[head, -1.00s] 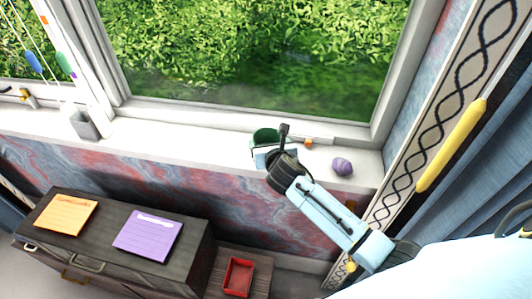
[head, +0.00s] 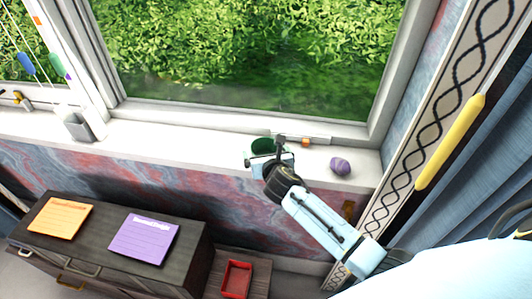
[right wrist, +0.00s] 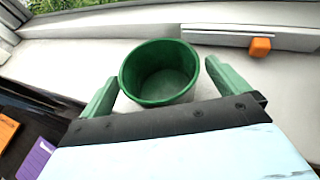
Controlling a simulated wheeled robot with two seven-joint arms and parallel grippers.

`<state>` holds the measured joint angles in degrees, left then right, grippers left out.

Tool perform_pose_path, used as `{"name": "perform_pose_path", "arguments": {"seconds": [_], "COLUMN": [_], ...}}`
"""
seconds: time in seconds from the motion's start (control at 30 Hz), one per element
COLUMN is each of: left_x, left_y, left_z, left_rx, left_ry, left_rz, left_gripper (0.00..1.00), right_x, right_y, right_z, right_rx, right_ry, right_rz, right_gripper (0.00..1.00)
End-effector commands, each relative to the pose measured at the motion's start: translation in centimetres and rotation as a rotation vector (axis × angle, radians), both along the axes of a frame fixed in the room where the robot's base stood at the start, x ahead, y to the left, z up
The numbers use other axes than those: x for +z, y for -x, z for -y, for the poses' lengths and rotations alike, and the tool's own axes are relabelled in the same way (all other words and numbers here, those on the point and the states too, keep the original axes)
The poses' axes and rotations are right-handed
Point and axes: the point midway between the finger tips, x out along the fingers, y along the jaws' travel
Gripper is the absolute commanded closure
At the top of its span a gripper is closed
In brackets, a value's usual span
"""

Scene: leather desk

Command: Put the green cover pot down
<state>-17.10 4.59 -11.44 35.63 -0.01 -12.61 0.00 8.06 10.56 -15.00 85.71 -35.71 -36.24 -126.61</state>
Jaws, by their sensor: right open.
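The green cover pot (head: 262,146) stands on the white window sill (head: 205,145), partly hidden by my right gripper in the head view. In the right wrist view, the pot (right wrist: 160,72) is upright and empty, with its round opening facing up. My right gripper (head: 265,152) is open, its two pale green fingers on either side of the pot. A gap shows between the pot and the left finger; the right finger is apart from it too. My left gripper is not in view.
A purple lump (head: 340,166) and a small orange block (right wrist: 260,46) lie to the pot's right. A grey container (head: 77,126) stands far left on the sill. Below are a dark cabinet (head: 190,245) with orange and purple notes and a red tray (head: 237,279). The window frame borders the sill.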

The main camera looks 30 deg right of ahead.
Motion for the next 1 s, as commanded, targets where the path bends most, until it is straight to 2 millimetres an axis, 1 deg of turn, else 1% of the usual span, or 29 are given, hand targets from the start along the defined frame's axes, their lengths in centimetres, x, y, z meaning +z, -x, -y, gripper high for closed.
{"name": "perform_pose_path", "arguments": {"seconds": [0.17,0.23,0.37,0.6,0.7,0.83,1.0], "left_x": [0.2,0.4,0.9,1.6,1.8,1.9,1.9], "left_y": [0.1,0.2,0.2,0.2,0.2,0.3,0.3], "left_z": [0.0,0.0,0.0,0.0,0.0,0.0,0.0], "left_rx": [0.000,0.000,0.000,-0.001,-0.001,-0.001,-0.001], "left_ry": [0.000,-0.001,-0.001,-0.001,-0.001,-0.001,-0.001], "left_rz": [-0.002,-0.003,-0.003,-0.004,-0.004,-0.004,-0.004], "left_gripper": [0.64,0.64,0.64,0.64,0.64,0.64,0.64], "right_x": [0.5,0.7,1.6,3.4,4.1,4.7,5.0], "right_y": [0.1,0.7,2.7,7.1,8.6,10.0,10.7], "right_z": [0.0,-0.2,-0.7,-1.8,-2.2,-2.6,-2.8], "right_rx": [0.000,0.001,0.002,0.002,0.001,0.000,0.000], "right_ry": [-0.003,0.000,0.000,-0.001,0.001,-0.001,-0.001], "right_rz": [0.001,0.000,0.000,0.000,0.000,0.000,0.001], "right_gripper": [0.00,0.00,0.00,0.00,0.00,0.00,0.00]}}
